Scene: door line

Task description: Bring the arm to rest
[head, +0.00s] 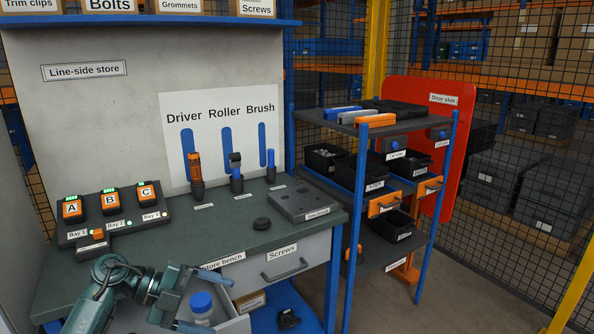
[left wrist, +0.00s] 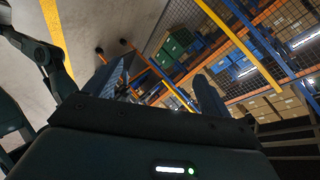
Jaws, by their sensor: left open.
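My left arm (head: 108,272) comes in at the bottom left of the head view, bent in front of the bench, over its front left part. My left gripper (left wrist: 162,75) shows in the left wrist view, with its two fingers wide apart and nothing between them. Beyond the fingers are grey floor, a yellow floor line and racking behind mesh, seen tilted. My right arm and gripper are not seen in the head view.
An open drawer (head: 237,322) with a blue-capped bottle is near my arm. A blue-posted shelf cart (head: 352,215) stands right.

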